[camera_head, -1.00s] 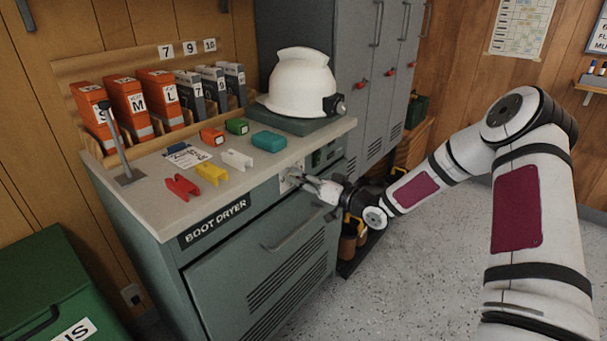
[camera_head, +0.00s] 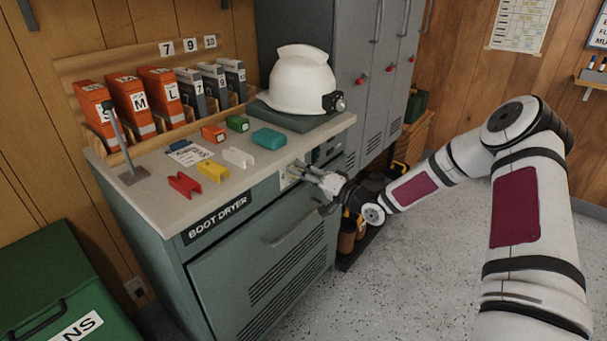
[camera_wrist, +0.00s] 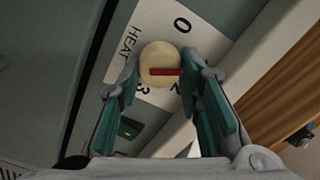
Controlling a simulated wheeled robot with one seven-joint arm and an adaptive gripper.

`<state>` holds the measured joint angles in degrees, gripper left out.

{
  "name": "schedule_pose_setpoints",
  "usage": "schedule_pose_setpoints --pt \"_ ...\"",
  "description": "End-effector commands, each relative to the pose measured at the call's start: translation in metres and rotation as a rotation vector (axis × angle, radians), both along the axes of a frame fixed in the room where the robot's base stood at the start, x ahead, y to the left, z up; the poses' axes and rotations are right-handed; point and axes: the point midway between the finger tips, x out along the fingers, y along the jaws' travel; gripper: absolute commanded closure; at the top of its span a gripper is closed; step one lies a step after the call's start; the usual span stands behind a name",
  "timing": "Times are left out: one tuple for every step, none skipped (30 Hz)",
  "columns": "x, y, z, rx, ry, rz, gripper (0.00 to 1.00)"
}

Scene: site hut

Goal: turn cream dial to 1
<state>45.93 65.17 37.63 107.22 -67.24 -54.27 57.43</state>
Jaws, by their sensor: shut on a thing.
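The cream dial (camera_wrist: 158,64) sits on a white plate (camera_wrist: 148,27) marked HEAT on the front of the boot dryer (camera_head: 215,222). Its red pointer line points right in the wrist view, between the 0 above and a partly covered numeral below, probably 2. A 3 shows at the lower left. The 1 is not visible; my right-hand finger covers that side. My gripper (camera_wrist: 160,64) is shut on the dial, one finger on each side. In the head view my gripper (camera_head: 300,173) is at the dryer's front and hides the dial.
The dryer top holds a white hard hat (camera_head: 300,82), a red clip (camera_head: 185,186), a yellow clip (camera_head: 212,171) and other small pieces. Grey lockers (camera_head: 345,60) stand behind. Floor to the right is clear.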

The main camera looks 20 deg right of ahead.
Motion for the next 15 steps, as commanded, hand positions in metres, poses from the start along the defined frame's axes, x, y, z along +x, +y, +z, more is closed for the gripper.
schedule_pose_setpoints --pt "0.0003 -0.0008 0.0001 0.002 0.002 -0.001 0.95" --pt "0.0003 -0.0009 0.0001 0.003 0.003 -0.001 0.95" --pt "0.0003 -0.0009 0.0001 0.004 0.003 -0.001 0.95" --pt "0.0003 -0.0010 0.0001 0.005 0.004 -0.001 0.95" --pt "0.0004 -0.0010 0.0000 0.005 0.004 -0.001 0.95" --pt "0.0004 -0.0010 0.0000 0.005 0.004 -0.001 0.95" --pt "0.0004 -0.0010 0.0000 0.004 0.003 -0.001 0.95" --pt "0.0004 -0.0010 0.0000 0.004 0.003 -0.001 0.95" --pt "0.0004 -0.0010 -0.0001 0.004 0.003 -0.001 0.95" --pt "0.0004 -0.0010 -0.0001 0.004 0.003 -0.001 0.95" --pt "0.0004 -0.0010 -0.0001 0.004 0.003 -0.001 0.95" --pt "0.0004 -0.0011 0.0000 0.004 0.003 -0.002 0.95" --pt "0.0004 -0.0011 0.0000 0.003 0.002 -0.002 0.61" --pt "0.0004 -0.0011 0.0000 0.003 0.003 -0.001 0.54" --pt "0.0004 -0.0010 -0.0001 0.003 0.003 -0.001 0.48"
